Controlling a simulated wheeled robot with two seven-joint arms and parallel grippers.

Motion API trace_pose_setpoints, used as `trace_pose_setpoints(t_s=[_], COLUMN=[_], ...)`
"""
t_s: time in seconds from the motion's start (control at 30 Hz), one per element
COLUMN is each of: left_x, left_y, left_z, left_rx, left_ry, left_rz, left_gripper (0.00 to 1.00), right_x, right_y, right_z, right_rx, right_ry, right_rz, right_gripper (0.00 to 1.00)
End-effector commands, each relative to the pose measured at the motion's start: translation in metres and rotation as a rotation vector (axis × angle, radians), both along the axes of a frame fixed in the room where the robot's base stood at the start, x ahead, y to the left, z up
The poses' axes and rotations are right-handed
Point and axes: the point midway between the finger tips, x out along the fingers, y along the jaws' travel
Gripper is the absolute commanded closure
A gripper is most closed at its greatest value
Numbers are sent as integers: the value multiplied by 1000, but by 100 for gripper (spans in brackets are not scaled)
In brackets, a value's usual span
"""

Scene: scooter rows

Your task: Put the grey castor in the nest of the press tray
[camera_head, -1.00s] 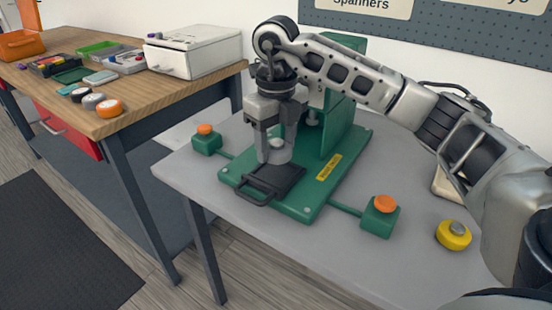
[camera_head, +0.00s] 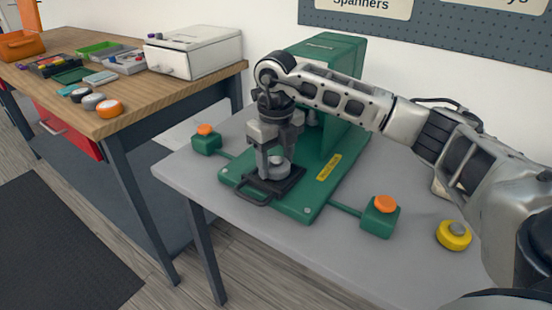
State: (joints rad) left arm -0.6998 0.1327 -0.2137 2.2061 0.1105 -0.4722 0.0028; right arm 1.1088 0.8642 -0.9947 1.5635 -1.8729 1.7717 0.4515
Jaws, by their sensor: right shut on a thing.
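My right gripper (camera_head: 275,175) is low over the black press tray (camera_head: 258,190), at the front of the green press. It is shut on a pale grey round piece, the grey castor (camera_head: 279,166), partly hidden by the fingers. The castor is at or just above the tray's nest; I cannot tell whether it touches, as the fingers cover the nest. The tray's handle sticks out toward the front left. My left gripper is not in view.
The green press (camera_head: 340,120) rises behind the tray. Orange-topped button boxes (camera_head: 380,217) (camera_head: 206,142) flank it. A yellow button (camera_head: 453,235) sits at the right. The wooden bench (camera_head: 150,100) at left holds several small wheels, trays and a white drawer box (camera_head: 195,52).

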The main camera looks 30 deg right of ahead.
Motion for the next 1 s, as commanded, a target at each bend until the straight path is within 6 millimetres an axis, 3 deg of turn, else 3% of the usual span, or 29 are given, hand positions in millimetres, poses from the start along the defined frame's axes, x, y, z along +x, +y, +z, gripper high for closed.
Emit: trace_pose_setpoints(t_s=[0.03, 0.07, 0.57, 0.73, 1.0], left_x=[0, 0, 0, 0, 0], left_y=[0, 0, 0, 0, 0], left_z=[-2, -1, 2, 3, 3], left_rx=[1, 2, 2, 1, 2], left_ry=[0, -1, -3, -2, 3], left_rz=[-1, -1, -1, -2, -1], left_gripper=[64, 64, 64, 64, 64], right_x=[0, 0, -2, -1, 0], right_y=[0, 0, 2, 2, 1], right_z=[-5, -4, -4, 18, 80], right_rx=[-1, -1, 1, 0, 0], right_ry=[2, 3, 10, 4, 0], right_rz=[-1, -1, 5, 4, 1], right_gripper=[72, 38, 37, 37, 37])
